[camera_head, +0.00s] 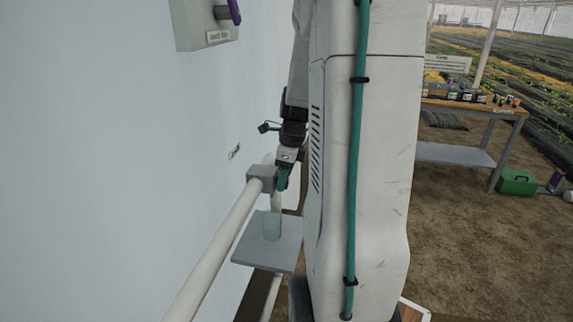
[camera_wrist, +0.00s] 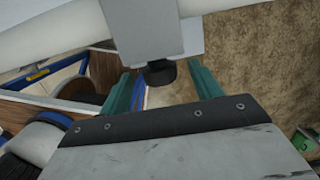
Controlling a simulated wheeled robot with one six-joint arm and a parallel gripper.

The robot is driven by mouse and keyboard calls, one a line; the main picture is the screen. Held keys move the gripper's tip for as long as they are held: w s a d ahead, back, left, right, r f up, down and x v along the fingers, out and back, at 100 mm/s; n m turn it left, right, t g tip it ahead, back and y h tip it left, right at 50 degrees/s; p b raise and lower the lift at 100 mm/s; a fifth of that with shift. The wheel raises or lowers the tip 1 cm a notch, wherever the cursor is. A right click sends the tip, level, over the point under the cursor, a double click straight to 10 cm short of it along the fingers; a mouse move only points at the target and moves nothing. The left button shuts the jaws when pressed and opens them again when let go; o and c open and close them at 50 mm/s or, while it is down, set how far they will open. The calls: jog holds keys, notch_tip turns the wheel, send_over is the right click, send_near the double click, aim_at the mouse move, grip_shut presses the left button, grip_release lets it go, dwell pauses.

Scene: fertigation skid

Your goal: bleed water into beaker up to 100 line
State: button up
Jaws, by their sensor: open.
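A clear beaker (camera_head: 271,226) stands upright on a small grey shelf (camera_head: 265,250) in the head view. Its markings and water level are too small to read. Above it a grey valve block (camera_head: 261,174) sits on the white pipe. My gripper (camera_head: 282,178) is just right of this block, above the beaker. In the wrist view my gripper (camera_wrist: 160,82) is open, with teal fingers apart. A dark round knob (camera_wrist: 158,73) under the grey block (camera_wrist: 151,28) lies between the fingertips in that view. I cannot tell whether the fingers touch it. The beaker is not seen in the wrist view.
The white pipe (camera_head: 212,258) runs along the pale wall (camera_head: 110,160). A grey box (camera_head: 205,28) with a purple handle is on the wall above. A workbench (camera_head: 470,108) with several small items and a green case (camera_head: 516,182) are at the right. Open soil floor lies between.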

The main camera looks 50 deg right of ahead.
jog(key=shift+f, duration=0.3)
jog(key=c, duration=1)
jog(key=shift+a+t+h, duration=0.3)
jog(key=shift+t+h, duration=0.1)
jog(key=shift+h, duration=0.7)
jog(key=shift+s+t+h, duration=0.1)
jog(key=shift+t+h, duration=0.2)
jog(key=shift+h, duration=0.4)
